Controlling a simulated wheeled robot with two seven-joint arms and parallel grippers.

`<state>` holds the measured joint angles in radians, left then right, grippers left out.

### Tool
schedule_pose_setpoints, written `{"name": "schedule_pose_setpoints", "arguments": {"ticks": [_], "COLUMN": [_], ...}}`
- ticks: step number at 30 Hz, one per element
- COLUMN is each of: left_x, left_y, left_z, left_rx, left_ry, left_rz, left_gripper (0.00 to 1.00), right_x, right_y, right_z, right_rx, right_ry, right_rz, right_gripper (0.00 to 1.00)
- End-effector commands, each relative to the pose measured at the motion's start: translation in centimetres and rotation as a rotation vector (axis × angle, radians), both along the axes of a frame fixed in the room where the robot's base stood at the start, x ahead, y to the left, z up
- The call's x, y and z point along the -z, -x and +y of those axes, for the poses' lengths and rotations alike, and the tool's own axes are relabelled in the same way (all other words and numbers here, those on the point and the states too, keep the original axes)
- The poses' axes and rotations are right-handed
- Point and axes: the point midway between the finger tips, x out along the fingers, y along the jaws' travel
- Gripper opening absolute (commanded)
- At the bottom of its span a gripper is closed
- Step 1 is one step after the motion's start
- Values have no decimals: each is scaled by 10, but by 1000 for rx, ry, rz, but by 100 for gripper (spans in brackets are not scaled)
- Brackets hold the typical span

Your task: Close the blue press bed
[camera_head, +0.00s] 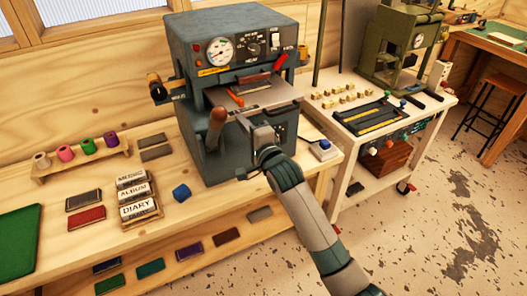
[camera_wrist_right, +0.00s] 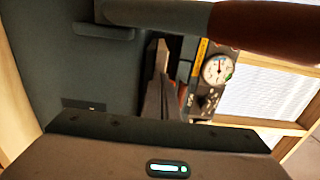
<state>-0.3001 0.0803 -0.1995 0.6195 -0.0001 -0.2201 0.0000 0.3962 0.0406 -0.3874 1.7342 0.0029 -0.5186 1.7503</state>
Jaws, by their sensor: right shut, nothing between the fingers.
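The blue-grey press (camera_head: 215,60) stands on the wooden bench, with a gauge and knobs on its upper front. Its bed (camera_head: 272,112) sticks out at the front opening as a flat plate, with a brown-grey piece (camera_head: 254,81) above it. My right gripper (camera_head: 251,124) is shut and empty at the press front, just below the bed's front edge; I cannot tell if it touches. In the right wrist view the fingers (camera_wrist_right: 163,75) point at the press, beside the gauge. My left gripper is not in view.
A brown lever handle (camera_head: 217,118) stands left of my right gripper, and crosses the top of the wrist view. A white cart (camera_head: 345,165) with a green press (camera_head: 400,50) stands right.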

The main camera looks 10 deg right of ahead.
Motion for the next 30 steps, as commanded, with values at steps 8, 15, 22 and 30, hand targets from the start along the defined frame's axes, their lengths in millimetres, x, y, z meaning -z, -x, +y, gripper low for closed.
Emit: {"name": "schedule_pose_setpoints", "arguments": {"ticks": [8,15,22,30], "left_x": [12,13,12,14], "left_y": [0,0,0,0], "left_z": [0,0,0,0], "left_rx": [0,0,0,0], "left_ry": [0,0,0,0], "left_rz": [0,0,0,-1], "left_gripper": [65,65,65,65], "right_x": [1,1,1,1], "right_y": [-40,-47,-46,-42], "right_z": [14,17,17,15], "right_rx": [0,0,0,0], "right_ry": [0,1,2,0], "right_rz": [0,2,2,0], "right_gripper": [0,0,0,0]}}
